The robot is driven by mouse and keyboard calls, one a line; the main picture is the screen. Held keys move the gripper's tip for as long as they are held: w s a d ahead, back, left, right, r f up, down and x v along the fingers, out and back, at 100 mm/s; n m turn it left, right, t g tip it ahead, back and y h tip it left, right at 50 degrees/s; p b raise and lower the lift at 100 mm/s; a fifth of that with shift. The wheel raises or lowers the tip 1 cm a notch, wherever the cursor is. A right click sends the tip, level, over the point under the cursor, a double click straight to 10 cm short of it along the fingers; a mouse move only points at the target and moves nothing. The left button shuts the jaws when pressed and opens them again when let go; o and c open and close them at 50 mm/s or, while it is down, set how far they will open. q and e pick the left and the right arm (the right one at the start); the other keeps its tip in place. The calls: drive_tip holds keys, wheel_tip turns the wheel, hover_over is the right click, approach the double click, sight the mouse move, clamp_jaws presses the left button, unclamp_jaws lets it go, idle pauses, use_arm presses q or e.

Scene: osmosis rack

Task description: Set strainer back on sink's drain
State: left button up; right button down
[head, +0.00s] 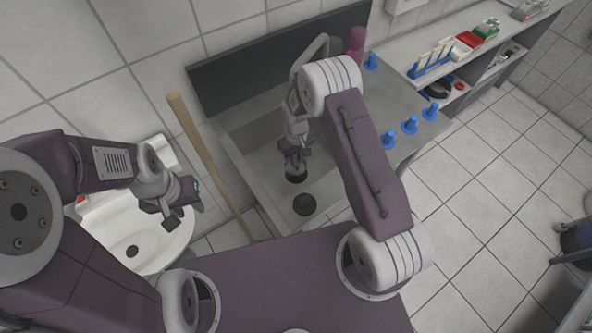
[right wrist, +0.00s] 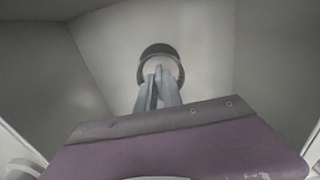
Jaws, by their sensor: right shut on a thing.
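The strainer (head: 296,177) is a small dark round piece inside the grey sink. My right gripper (head: 295,163) is shut on it, reaching down into the basin. The sink's drain (head: 304,204) is a dark round opening in the sink floor, a little nearer to me than the strainer and apart from it in the head view. In the right wrist view, my closed fingers (right wrist: 158,78) meet the round, dark-rimmed strainer (right wrist: 160,50). The drain cannot be made out there. My left gripper (head: 186,214) is open and empty above the white washbasin.
The sink's side wall (head: 235,165) and a wooden pole (head: 205,160) stand left of my right gripper. The faucet (head: 318,48) and a pink bottle (head: 356,43) are behind. Several blue pegs (head: 410,125) line the counter at right. The white washbasin (head: 115,222) is at left.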

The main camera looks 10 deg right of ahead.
sight(296, 169)
wheel_tip(296, 169, down, 4)
drive_tip(key=b, duration=0.3)
drive_tip(key=shift+s, duration=0.15)
drive_tip(key=shift+r, duration=0.2)
drive_tip(key=shift+f, duration=0.15)
drive_tip(key=c, duration=1.5)
unclamp_jaws()
drive_tip(key=shift+c, duration=0.2)
drive_tip(key=shift+o, duration=0.2)
